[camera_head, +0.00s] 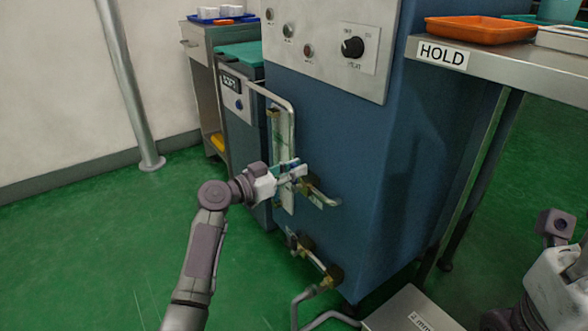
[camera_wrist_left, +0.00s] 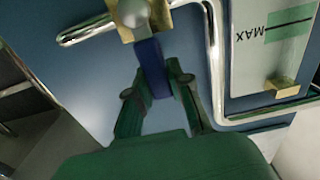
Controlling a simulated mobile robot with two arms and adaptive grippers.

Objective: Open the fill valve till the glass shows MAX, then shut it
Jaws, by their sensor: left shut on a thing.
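My left gripper (camera_head: 298,170) reaches to the front of the blue machine, beside the sight glass. In the left wrist view its green fingers (camera_wrist_left: 158,78) are shut on the blue lever (camera_wrist_left: 151,60) of a brass valve (camera_wrist_left: 148,14). In the head view the fingers mostly hide the lever. The sight glass (camera_head: 287,190) is a tall narrow strip on the machine's face. Its MAX label and black line (camera_wrist_left: 262,32) show in the left wrist view against a green patch. I cannot make out the liquid level. My right gripper's fingers are not visible; part of my right arm shows at lower right.
The blue machine (camera_head: 350,150) has a control panel (camera_head: 325,45) with a black knob. Another brass valve and pipes (camera_head: 318,262) sit low on it. A metal bench marked HOLD (camera_head: 500,65) stands right, with an orange tray (camera_head: 478,30). Green floor is clear at left.

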